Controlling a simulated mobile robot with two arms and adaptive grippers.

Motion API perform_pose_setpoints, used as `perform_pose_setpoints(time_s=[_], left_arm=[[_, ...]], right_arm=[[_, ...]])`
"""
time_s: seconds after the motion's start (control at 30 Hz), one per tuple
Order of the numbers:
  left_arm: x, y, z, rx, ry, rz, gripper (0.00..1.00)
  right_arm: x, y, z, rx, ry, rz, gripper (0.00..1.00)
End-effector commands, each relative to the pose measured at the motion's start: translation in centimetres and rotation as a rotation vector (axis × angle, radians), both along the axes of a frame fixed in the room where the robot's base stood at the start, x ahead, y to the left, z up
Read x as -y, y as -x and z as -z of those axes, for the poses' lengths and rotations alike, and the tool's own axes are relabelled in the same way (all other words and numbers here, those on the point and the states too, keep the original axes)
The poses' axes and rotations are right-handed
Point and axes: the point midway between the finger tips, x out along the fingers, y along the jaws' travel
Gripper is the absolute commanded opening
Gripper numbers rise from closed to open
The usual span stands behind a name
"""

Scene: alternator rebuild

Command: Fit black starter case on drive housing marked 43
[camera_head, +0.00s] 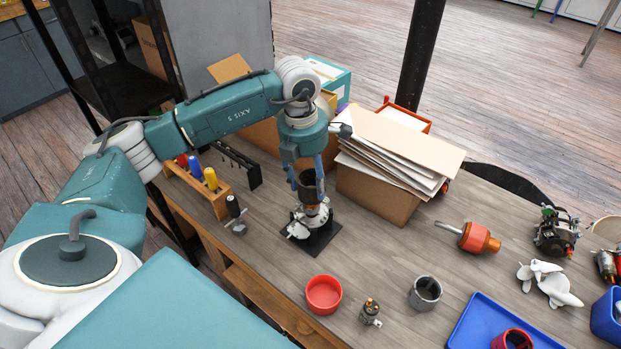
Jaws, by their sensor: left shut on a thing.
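My left gripper (308,186) points down over the bench and is shut on a black starter case (311,194). The black case is a short, open cylinder, held upright. Directly below it a silvery drive housing (310,217) stands on a black square pad (322,240). The case's lower end is at the top of the housing; I cannot tell if it is seated or just above. No number can be read on the housing. My right gripper is not in view.
A cardboard box (372,198) with papers stands close right of the housing. A red bowl (323,294), a grey cylinder (425,293) and a blue tray (467,321) are toward the front. A wooden tool rack (216,198) is at left. Bare bench lies right of the pad.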

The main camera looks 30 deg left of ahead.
Motion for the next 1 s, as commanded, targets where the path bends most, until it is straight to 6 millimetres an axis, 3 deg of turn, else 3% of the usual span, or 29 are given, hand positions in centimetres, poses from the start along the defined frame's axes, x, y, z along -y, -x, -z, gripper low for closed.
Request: perform_pose_setpoints(time_s=[0.57, 1.0], left_arm=[[0.0, -0.1, 0.5, 0.004, 0.001, 0.000, 0.00], [0.0, -0.1, 2.1, 0.003, 0.000, 0.000, 0.00]], right_arm=[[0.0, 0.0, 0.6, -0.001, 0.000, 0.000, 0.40], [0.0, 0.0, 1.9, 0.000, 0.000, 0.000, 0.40]])
